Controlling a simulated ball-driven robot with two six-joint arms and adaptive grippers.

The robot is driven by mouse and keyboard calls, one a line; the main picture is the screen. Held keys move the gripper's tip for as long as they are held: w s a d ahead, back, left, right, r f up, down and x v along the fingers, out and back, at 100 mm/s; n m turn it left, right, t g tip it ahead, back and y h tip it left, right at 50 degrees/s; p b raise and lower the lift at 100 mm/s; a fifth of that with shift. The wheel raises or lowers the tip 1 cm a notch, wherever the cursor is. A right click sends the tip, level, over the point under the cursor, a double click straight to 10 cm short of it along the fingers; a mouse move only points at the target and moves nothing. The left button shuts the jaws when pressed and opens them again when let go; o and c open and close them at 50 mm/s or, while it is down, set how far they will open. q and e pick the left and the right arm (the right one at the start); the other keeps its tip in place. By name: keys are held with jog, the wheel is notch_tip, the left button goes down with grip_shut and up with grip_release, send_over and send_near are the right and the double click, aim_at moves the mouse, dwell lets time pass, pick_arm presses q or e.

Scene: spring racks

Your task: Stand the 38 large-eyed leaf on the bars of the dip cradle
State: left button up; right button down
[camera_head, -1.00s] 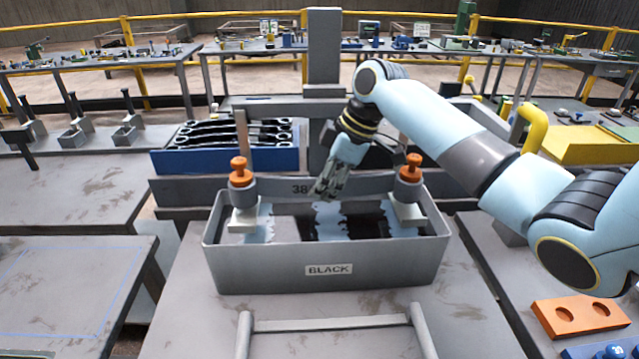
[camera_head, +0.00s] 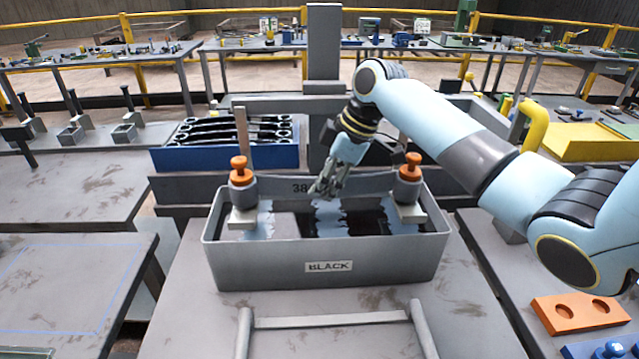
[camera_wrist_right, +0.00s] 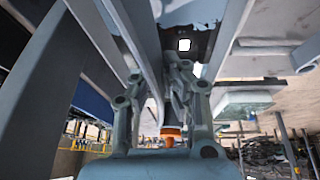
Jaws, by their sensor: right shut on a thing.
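The 38 large-eyed leaf (camera_head: 285,189) is a long grey strip on edge, its number facing me. Upright grey eyes with orange plugs (camera_head: 239,166) (camera_head: 411,161) end it at left and right. My right gripper (camera_head: 326,188) is shut on the leaf near its middle, over the grey tank (camera_head: 240,265) marked BLACK. The leaf's eyes sit just over pale grey bar ends (camera_head: 243,222) of the dip cradle inside the tank. I cannot tell whether they touch. The wrist view shows the gripper fingers (camera_wrist_right: 165,85) close up, with an orange plug below. My left gripper is out of view.
Dark, reflecting liquid (camera_head: 300,222) fills the tank. A blue bin (camera_head: 222,157) of dark leaves stands behind it on the left. A grey bar frame (camera_head: 325,320) lies in front. An orange two-holed block (camera_head: 580,312) lies at the right. The table left of the tank is clear.

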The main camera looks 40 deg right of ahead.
jog(key=shift+w+f, duration=0.1)
jog(key=shift+f, duration=0.05)
jog(key=c, duration=1.4)
grip_release()
jog(key=shift+o, duration=0.9)
jog(key=shift+s+f, duration=0.2)
jog(key=shift+f, duration=0.05)
jog(key=o, duration=0.3)
jog(key=shift+o, duration=0.2)
jog(key=shift+r, duration=0.1)
